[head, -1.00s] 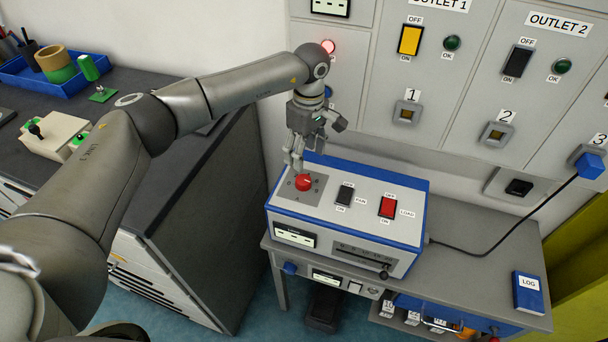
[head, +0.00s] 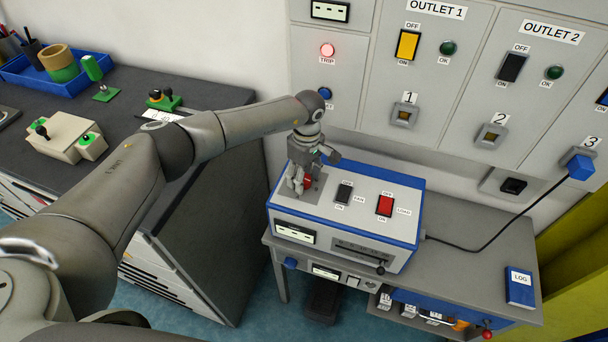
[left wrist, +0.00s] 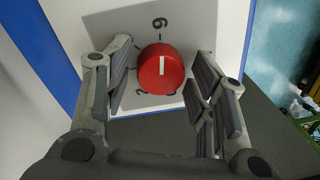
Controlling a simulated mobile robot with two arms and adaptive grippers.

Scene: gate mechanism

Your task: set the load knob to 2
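The red load knob (head: 308,182) sits on a grey plate at the left of the blue-and-white box's top. In the left wrist view the knob (left wrist: 161,70) carries a short white line, in line with the digit 6 above it. Another digit below is partly hidden by the knob. My left gripper (head: 301,184) is down at the knob. In the left wrist view its open fingers (left wrist: 161,78) stand on either side of the knob, with gaps to both sides. My right gripper is not in view.
The box (head: 400,228) also bears a black switch (head: 344,193) and a red switch (head: 385,205), right of the knob. It stands on a grey table (head: 460,265) before the outlet panel. A cable with a blue plug (head: 580,167) runs at right. A dark counter (head: 195,190) lies left.

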